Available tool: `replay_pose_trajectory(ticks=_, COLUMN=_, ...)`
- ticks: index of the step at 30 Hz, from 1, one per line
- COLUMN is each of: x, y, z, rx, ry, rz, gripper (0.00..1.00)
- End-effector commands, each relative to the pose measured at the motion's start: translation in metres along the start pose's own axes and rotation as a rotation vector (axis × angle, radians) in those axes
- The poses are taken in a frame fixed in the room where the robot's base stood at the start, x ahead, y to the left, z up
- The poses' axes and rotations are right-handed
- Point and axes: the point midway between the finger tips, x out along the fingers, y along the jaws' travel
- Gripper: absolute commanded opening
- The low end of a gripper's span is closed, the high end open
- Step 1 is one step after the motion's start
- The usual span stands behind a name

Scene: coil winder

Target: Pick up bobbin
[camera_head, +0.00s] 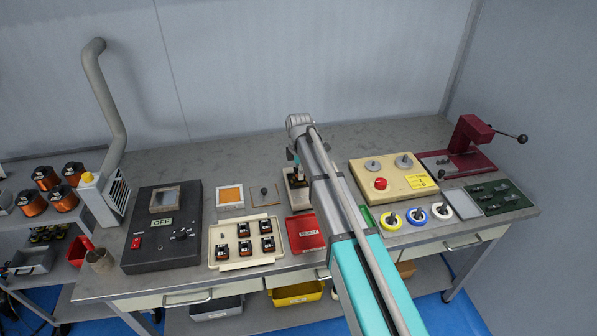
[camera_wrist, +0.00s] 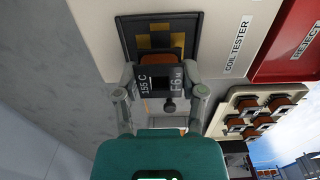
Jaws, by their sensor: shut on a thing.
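My gripper (camera_wrist: 162,88) is shut on a bobbin (camera_wrist: 158,82); one finger lies on each side of it. The bobbin has a dark flange with white lettering and a brown-orange winding behind. It is at the coil tester (camera_wrist: 208,40), over or in a dark recess with yellow patches; I cannot tell whether it touches. In the head view the coil tester (camera_head: 297,201) is partly hidden by my arm, and the bobbin is hard to make out. A cream tray (camera_head: 248,264) holds several similar bobbins; they also show in the wrist view (camera_wrist: 262,126).
A red reject tray (camera_head: 305,233) lies in front of the tester. A black box with an OFF display (camera_head: 161,238) stands left. A beige box with a red button (camera_head: 392,178), wire spools (camera_head: 416,215) and a maroon press (camera_head: 470,140) are right. Bare bench lies behind.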

Motion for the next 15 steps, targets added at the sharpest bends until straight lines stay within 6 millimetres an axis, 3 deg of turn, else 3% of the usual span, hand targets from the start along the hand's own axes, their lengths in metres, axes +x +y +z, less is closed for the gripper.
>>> replay_pose_trajectory(ticks=3, x=-0.017, y=0.0, z=0.0, rx=0.0, ry=0.0, rz=0.0, gripper=0.0)
replay_pose_trajectory(ticks=15, x=-0.063, y=-0.041, z=0.005, rx=0.001, ry=0.0, rz=0.0, gripper=0.0)
